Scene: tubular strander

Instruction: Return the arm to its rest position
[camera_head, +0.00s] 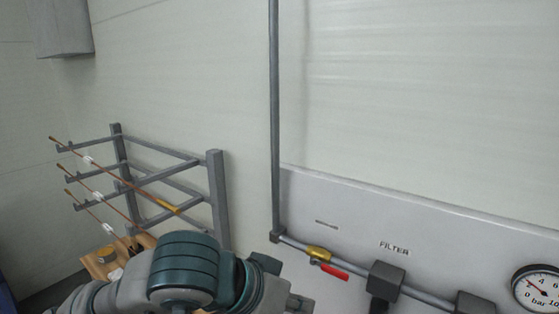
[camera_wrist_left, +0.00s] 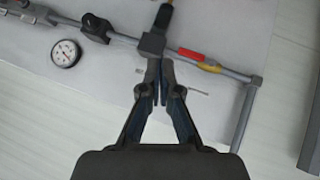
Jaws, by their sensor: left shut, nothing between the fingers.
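My left arm (camera_head: 185,270) comes in along the bottom of the head view, its teal and grey links bent toward the panel. My left gripper (camera_wrist_left: 160,78) shows in the left wrist view with its dark fingertips together and nothing between them. The tips appear just below a dark block fitting (camera_wrist_left: 152,43) on the pipe; I cannot tell whether they touch it. In the head view the fingers are mostly hidden at the bottom edge. My right gripper is not in view.
A white panel (camera_head: 430,215) marked FILTER carries a pipe, a brass valve with a red handle (camera_head: 335,271) and a pressure gauge (camera_head: 537,287). A grey rack (camera_head: 217,195) with thin rods stands at left. A vertical pipe (camera_head: 275,120) runs up the pale wall.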

